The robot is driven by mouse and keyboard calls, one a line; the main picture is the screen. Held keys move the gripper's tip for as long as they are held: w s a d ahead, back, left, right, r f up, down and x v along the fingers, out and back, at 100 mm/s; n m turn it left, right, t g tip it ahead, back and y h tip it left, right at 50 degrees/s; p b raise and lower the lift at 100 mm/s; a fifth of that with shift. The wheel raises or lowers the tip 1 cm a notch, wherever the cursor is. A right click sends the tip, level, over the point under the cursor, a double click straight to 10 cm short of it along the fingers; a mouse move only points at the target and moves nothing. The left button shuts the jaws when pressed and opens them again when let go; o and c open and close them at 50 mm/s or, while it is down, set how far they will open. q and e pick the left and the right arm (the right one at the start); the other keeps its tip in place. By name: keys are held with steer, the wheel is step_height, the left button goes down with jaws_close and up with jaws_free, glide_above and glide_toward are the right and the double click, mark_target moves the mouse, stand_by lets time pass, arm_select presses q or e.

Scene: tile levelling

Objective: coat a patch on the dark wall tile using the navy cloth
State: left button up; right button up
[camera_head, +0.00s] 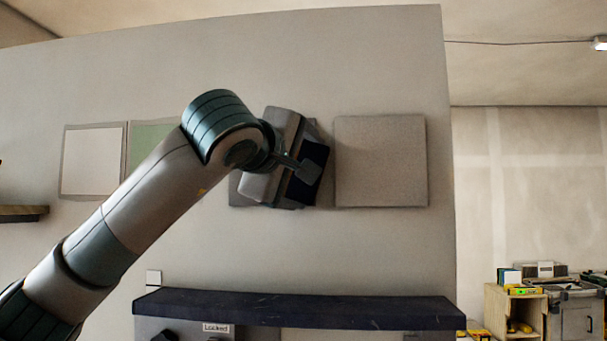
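My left arm reaches up from the lower left, and my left gripper (307,172) is in front of the wall. It appears shut on the navy cloth (317,153), a small dark blue piece at its fingers. The dark wall tile (235,190) is behind the gripper and mostly hidden; only a grey strip shows at its left edge. The cloth overlaps the tile's right part in the picture; I cannot tell whether they touch. No coated patch can be made out. My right gripper is not in view.
A light grey tile (381,162) hangs just right of the dark one. A green tile (150,140) and a pale tile (92,162) hang at left. A dark shelf (300,309) juts out below. A cluttered workbench (545,305) stands at lower right.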

arm_select(q)
steer(key=shift+r, duration=0.6)
steer(key=shift+a, duration=0.15)
steer(key=shift+a+b, duration=0.35)
steer(key=shift+a, duration=1.35)
steer(key=shift+a, duration=0.1)
steer(key=shift+w+a+b, duration=0.15)
steer(key=shift+a+b, duration=0.15)
steer(key=shift+a, duration=1.4)
steer(key=shift+a, duration=0.1)
